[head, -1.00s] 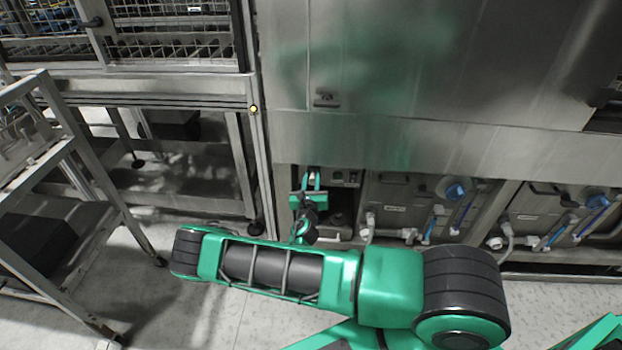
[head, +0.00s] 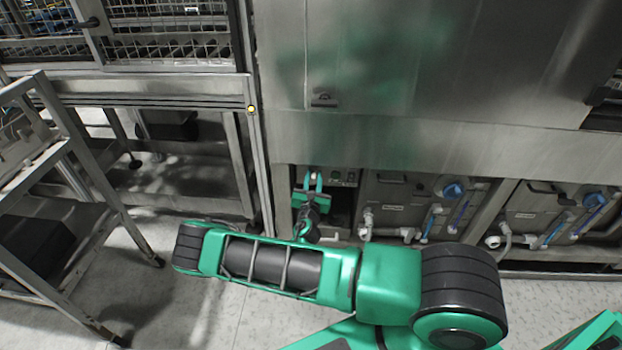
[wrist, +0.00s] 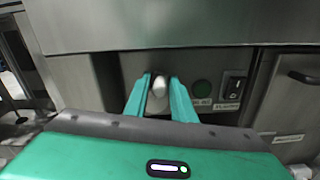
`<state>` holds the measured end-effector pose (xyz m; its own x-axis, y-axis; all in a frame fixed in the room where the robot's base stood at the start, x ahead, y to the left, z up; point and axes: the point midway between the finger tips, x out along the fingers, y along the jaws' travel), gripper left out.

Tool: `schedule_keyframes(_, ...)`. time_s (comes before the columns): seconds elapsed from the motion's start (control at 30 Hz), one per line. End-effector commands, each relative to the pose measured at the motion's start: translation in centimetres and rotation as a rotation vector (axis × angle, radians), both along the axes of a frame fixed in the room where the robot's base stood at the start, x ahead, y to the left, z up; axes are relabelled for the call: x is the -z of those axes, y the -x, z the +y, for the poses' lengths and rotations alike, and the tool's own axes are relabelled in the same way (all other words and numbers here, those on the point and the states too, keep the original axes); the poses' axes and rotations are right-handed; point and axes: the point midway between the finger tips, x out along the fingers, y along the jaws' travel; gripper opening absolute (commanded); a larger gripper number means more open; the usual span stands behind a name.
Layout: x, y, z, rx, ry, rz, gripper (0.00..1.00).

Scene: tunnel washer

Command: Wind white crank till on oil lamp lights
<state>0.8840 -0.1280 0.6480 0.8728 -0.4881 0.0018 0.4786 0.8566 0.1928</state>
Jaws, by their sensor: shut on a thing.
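The white crank (wrist: 159,88) shows its rounded handle between the two green fingers of my gripper (wrist: 159,92) in the wrist view. The fingers are shut on it, one on each side. The rest of the crank is hard to make out. In the head view my gripper (head: 313,182) is low at the machine's open recess, with a small pale bit of the crank between its fingers. A round dark green lamp (wrist: 202,88) sits just right of the fingers, above a small label that is hard to read. It looks unlit.
A black rocker switch (wrist: 235,84) with a label is right of the lamp. A steel panel (wrist: 180,25) overhangs the recess. Cabinets with blue valves (head: 453,190) and white pipes stand to the right. A metal cart (head: 60,160) stands at the left, with open floor between.

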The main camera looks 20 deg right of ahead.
Motion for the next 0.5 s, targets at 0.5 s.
schedule_keyframes(0.5, 1.44, 1.07, -1.61, 0.013, -0.351, -0.185, 0.01)
